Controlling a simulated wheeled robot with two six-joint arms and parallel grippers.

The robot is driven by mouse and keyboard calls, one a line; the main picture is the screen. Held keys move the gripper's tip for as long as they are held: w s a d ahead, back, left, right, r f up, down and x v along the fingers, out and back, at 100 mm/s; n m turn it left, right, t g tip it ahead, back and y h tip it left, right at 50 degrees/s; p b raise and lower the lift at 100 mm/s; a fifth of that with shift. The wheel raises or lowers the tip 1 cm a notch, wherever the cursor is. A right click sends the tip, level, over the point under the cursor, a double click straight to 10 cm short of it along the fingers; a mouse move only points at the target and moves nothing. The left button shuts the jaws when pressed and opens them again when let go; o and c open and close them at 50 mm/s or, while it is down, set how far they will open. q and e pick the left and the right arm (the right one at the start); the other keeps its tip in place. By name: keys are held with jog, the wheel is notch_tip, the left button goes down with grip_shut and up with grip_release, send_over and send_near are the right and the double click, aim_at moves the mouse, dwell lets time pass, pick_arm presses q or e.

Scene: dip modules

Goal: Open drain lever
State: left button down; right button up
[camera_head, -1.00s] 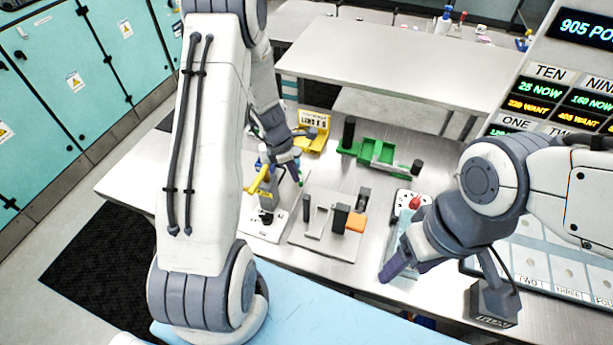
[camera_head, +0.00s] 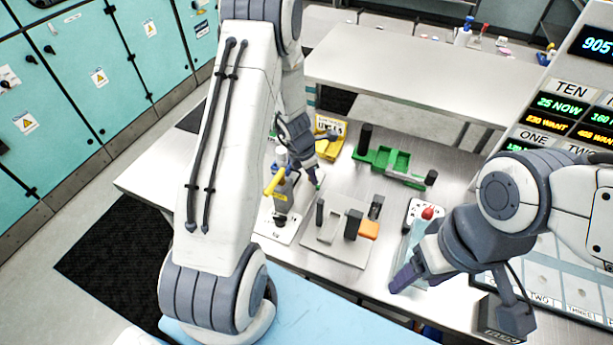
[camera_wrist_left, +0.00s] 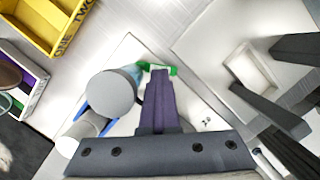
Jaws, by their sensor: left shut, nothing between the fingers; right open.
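A dispenser station on a white base plate (camera_head: 277,229) stands at the left of the bench, with a yellow handle (camera_head: 275,180) on its near side. My left gripper (camera_head: 319,178) reaches down at its far right side, shut and empty. In the left wrist view, the shut purple fingers (camera_wrist_left: 158,100) point at a small green lever (camera_wrist_left: 157,69) and overlap it; I cannot tell whether they touch. A grey-topped cylinder (camera_wrist_left: 110,92) stands just left of the fingers. My right gripper (camera_head: 402,282) is open and empty over the bench's front part.
A yellow bin (camera_head: 331,145) and a green tray fixture (camera_head: 388,158) stand behind. A grey fixture with an orange block (camera_head: 368,229) is right of the station. A box with a red knob (camera_head: 427,213) stands near my right gripper.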

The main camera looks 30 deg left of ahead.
pick_arm(q)
jog(key=shift+s, duration=0.15)
dwell(0.7)
jog(key=shift+a, duration=0.85)
jog(key=shift+a+r+p, duration=0.1)
jog(key=shift+r+p, duration=0.05)
jog(key=shift+p, duration=0.15)
jog(key=a+r+p, duration=0.1)
jog(key=s+a+r+p, duration=0.1)
jog(key=a, duration=0.1)
jog(key=shift+s+r+p, duration=0.25)
jog(key=shift+r+p, duration=0.15)
jog(key=w+v, duration=0.1)
jog(key=v, duration=0.7)
jog(key=shift+s+a+r, duration=0.25)
jog(key=shift+a+r, duration=0.2)
